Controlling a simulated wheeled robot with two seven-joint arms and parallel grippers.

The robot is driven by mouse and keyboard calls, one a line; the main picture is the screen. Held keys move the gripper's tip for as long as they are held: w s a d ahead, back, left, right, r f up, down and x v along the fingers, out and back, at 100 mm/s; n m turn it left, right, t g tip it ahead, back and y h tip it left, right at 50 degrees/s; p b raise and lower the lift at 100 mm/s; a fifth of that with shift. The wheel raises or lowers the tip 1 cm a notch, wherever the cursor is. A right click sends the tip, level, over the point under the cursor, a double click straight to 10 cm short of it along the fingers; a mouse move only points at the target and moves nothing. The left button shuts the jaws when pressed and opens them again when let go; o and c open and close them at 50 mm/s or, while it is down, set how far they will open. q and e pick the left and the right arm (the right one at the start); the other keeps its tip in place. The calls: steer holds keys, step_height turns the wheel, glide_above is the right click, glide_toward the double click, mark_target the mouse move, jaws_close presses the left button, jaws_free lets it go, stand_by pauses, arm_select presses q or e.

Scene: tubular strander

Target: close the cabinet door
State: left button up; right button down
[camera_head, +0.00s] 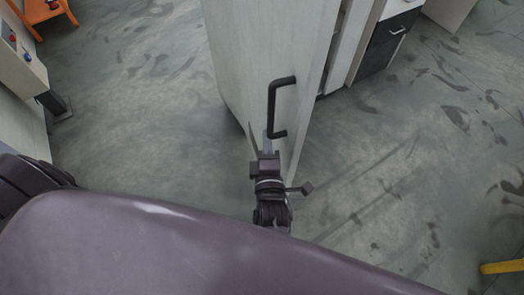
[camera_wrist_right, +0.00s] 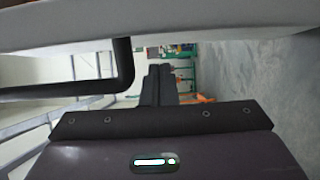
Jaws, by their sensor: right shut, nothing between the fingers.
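The cabinet door (camera_head: 262,50) is a tall pale grey panel standing open in the middle of the head view. Its black bar handle (camera_head: 272,105) is on the panel near the door's near edge. My right gripper (camera_head: 267,140) is shut and empty, just by the lower end of the handle; I cannot tell whether it touches the door. In the right wrist view, the shut fingers (camera_wrist_right: 158,72) are beside the dark handle (camera_wrist_right: 122,65), with the pale door (camera_wrist_right: 160,28) across the top. The handle is outside the fingers. My left gripper is not in view.
The cabinet body (camera_head: 347,45) with a dark drawer front (camera_head: 388,42) is behind the door, to the right. A control box (camera_head: 20,65) and an orange stool (camera_head: 42,12) are at the left. A yellow piece (camera_head: 502,267) is at the lower right. Open floor lies on both sides.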

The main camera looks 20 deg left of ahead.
steer(key=shift+w+d+p, duration=0.15)
steer(key=shift+w+d, duration=0.2)
steer(key=shift+d, duration=0.2)
steer(key=shift+w+d+p, duration=0.15)
steer(key=shift+w+d, duration=0.15)
steer(key=shift+d, duration=0.25)
